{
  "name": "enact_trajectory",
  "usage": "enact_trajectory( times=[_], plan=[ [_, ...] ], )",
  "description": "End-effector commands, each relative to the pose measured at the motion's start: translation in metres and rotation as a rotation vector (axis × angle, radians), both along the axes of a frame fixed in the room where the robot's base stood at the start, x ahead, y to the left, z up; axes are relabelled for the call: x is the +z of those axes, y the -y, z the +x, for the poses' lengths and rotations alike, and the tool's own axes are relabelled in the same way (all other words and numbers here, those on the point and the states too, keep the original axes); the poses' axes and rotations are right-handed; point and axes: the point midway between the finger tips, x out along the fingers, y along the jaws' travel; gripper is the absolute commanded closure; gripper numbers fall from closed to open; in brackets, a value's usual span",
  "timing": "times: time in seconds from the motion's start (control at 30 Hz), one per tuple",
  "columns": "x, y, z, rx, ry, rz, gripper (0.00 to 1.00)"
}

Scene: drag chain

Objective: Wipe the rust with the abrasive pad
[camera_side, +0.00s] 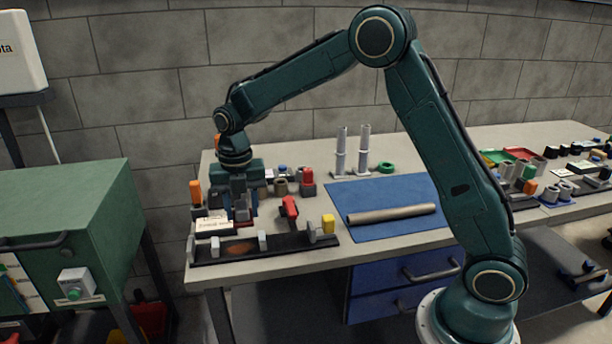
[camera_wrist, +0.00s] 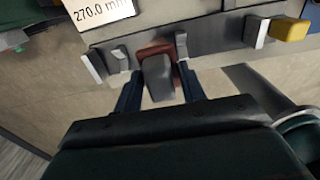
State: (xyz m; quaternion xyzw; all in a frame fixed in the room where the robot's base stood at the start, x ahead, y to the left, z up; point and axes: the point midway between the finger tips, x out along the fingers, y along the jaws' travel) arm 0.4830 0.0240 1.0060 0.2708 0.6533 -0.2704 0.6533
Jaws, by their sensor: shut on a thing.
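My gripper (camera_side: 242,216) hangs over the left front of the bench, just behind the dark rail (camera_side: 290,243). In the wrist view its two fingers (camera_wrist: 160,90) are shut on a grey block with a reddish-brown part beyond it, apparently the abrasive pad (camera_wrist: 157,77). An orange-brown rust patch (camera_side: 240,250) shows on the rail between two small light tabs, in front of the gripper. The pad looks apart from the rust in the side view. In the wrist view the pad overlaps the rail, and I cannot make out the rust clearly.
A white display box (camera_side: 214,226) stands left of the gripper; it reads 270.0 mm in the wrist view (camera_wrist: 100,10). A red clamp (camera_side: 289,208) and yellow block (camera_side: 328,224) are to the right.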

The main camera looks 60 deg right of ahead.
Motion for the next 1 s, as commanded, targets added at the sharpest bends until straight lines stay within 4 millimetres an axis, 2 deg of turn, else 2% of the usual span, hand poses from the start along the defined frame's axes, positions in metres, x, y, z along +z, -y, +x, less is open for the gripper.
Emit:
enact_trajectory(
  times=[0.13,0.43,1.0],
  plan=[
    [0.005,-0.002,0.003,0.001,0.004,0.001,0.78],
    [0.030,-0.012,0.012,0.000,0.005,0.002,0.78],
    [0.025,-0.012,0.012,0.000,0.002,0.002,0.78]
  ],
)
